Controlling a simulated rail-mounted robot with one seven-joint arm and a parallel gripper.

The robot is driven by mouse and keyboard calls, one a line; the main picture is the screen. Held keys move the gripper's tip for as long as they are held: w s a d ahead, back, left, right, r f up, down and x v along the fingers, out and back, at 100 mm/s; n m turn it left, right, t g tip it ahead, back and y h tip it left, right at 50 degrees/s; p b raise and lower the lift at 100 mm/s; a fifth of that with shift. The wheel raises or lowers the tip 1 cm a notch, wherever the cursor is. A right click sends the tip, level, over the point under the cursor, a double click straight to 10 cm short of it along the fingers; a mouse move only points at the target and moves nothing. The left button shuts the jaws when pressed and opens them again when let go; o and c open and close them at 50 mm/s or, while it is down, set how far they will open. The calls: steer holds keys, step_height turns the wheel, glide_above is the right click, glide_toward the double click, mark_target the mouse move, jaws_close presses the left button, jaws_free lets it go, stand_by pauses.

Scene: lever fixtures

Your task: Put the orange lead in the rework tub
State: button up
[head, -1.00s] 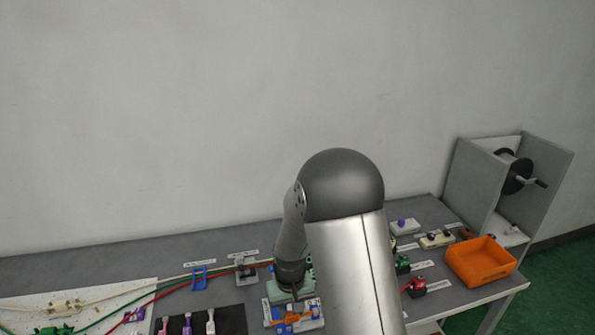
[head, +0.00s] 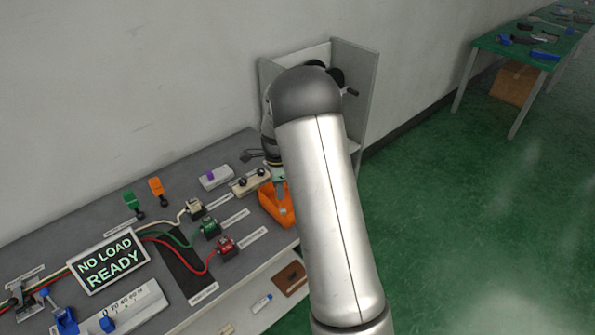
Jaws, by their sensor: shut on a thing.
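The orange rework tub (head: 268,204) sits near the right end of the bench in the head view, partly hidden behind my arm. My gripper (head: 279,179) points down over the tub, at its back part. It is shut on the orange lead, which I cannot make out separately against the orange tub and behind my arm. I cannot tell how far the lead is above the tub floor.
A sign reading NO LOAD READY (head: 108,260) stands at left. White, green and red clamps (head: 227,248) with wires lie left of the tub. Green and orange levers (head: 157,187) stand behind them. A grey reel stand (head: 355,85) rises behind my arm.

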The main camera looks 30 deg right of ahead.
steer(key=w+d+m+b, duration=0.1)
steer(key=w+d+m, duration=0.3)
steer(key=d+m, duration=0.3)
steer(key=shift+r+m, duration=0.3)
steer(key=shift+m, duration=2.5)
steer(key=shift+d, duration=0.1)
step_height(320, 180, down, 4)
steer(key=b, duration=0.2)
steer(key=shift+r+b, duration=0.2)
steer(key=shift+b, duration=0.1)
steer(key=o, duration=1.5)
